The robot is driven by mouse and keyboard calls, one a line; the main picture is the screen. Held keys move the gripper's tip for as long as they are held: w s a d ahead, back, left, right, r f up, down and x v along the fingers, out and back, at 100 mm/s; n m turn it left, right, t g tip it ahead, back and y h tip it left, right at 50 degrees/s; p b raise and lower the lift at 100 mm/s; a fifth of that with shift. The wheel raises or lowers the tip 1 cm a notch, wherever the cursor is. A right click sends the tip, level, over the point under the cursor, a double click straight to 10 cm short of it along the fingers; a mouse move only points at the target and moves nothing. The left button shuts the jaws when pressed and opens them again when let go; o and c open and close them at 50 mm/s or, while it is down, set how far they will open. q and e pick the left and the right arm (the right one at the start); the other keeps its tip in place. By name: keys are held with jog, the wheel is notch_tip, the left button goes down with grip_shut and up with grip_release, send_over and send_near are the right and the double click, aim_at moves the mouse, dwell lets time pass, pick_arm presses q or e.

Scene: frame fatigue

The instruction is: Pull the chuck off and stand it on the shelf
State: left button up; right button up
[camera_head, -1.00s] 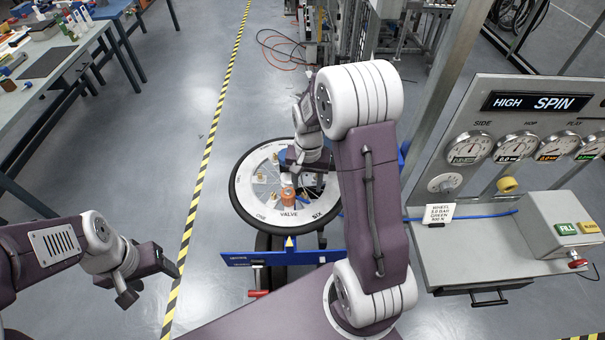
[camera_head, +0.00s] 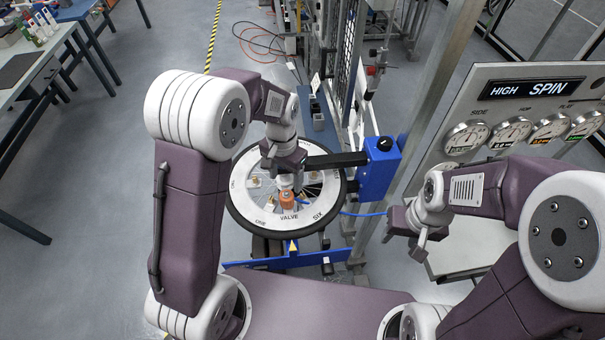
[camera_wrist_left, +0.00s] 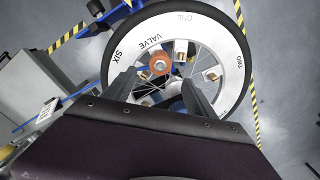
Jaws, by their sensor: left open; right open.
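The chuck (camera_head: 288,200) is an orange-brown cylinder with a pale top, standing at the VALVE mark of the wheel (camera_head: 262,218). In the left wrist view the chuck (camera_wrist_left: 160,66) shows end-on, just beyond my fingers. My left gripper (camera_head: 288,178) is over the wheel, close to the chuck; its fingers (camera_wrist_left: 161,90) are spread apart with nothing between them. My right gripper (camera_head: 403,244) is open and empty, right of the wheel. Whether the left fingers touch the chuck is unclear.
A blue clamp box (camera_head: 380,165) with a black arm stands at the wheel's right rim. The gauge panel (camera_head: 540,92) and a metal post are at right. A blue ledge with dark blocks (camera_head: 318,120) lies behind the wheel.

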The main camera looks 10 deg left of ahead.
aim_at(286, 195)
pick_arm(q)
jog(key=shift+s, duration=0.1)
jog(key=shift+s+a+f, duration=0.1)
jog(key=shift+f, duration=0.1)
notch_tip(286, 195, down, 7)
jog(key=shift+f+p, duration=0.2)
jog(key=shift+p, duration=0.85)
jog(key=shift+f, duration=0.65)
grip_shut()
jog(key=shift+r+p, duration=1.7)
jog(key=shift+r, duration=0.3)
notch_tip(286, 195, up, 4)
jog(key=p, duration=0.3)
jog(key=shift+r, duration=0.1)
